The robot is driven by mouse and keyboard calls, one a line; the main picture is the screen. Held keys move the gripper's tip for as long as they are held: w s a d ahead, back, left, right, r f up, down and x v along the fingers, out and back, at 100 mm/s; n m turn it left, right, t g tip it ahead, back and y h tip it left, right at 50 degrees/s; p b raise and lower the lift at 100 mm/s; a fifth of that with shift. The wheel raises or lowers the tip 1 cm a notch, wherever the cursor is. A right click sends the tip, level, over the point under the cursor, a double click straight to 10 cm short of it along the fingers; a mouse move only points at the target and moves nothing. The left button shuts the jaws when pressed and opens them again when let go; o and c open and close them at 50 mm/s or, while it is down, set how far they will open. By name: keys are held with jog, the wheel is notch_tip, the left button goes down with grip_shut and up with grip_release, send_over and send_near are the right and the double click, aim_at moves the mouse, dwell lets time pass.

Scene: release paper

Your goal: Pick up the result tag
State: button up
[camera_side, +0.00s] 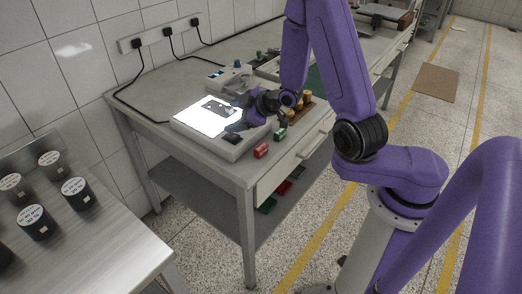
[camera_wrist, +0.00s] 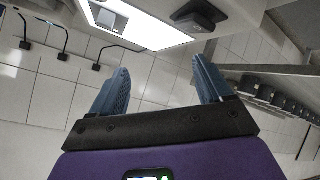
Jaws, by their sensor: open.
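My gripper (camera_side: 238,113) is over the right part of a lit white panel (camera_side: 197,119) on the bench. Its two blue fingers stand wide apart with nothing between them in the wrist view (camera_wrist: 160,64). A small grey card-like piece lies on the lit panel (camera_wrist: 143,28) in the wrist view (camera_wrist: 111,21); it may be the result tag, but no writing is legible. A dark piece also shows on the panel in the side view (camera_side: 214,105), partly behind my gripper. The fingers appear apart from the card.
A black block (camera_wrist: 201,16) sits at the panel's edge. A red block (camera_side: 261,151) lies near the bench's front edge, with brown and green items behind it. Black labelled jars (camera_side: 76,192) stand on a separate table at left. Cables run along the wall.

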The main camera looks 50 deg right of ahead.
jog(key=s+d+f+m+t+h, duration=0.1)
jog(key=s+d+m+t, duration=0.1)
jog(key=s+d, duration=0.15)
jog(key=m+h, duration=0.1)
jog(key=m, duration=0.6)
send_near(264, 148)
jog(key=x, duration=0.4)
jog(key=shift+w+f+t, duration=0.3)
jog(key=shift+w+f, duration=0.05)
jog(key=shift+w, duration=0.45)
jog(key=shift+w+f, duration=0.1)
jog(key=shift+w, duration=0.05)
jog(key=shift+x, duration=2.55)
jog(key=c, duration=1)
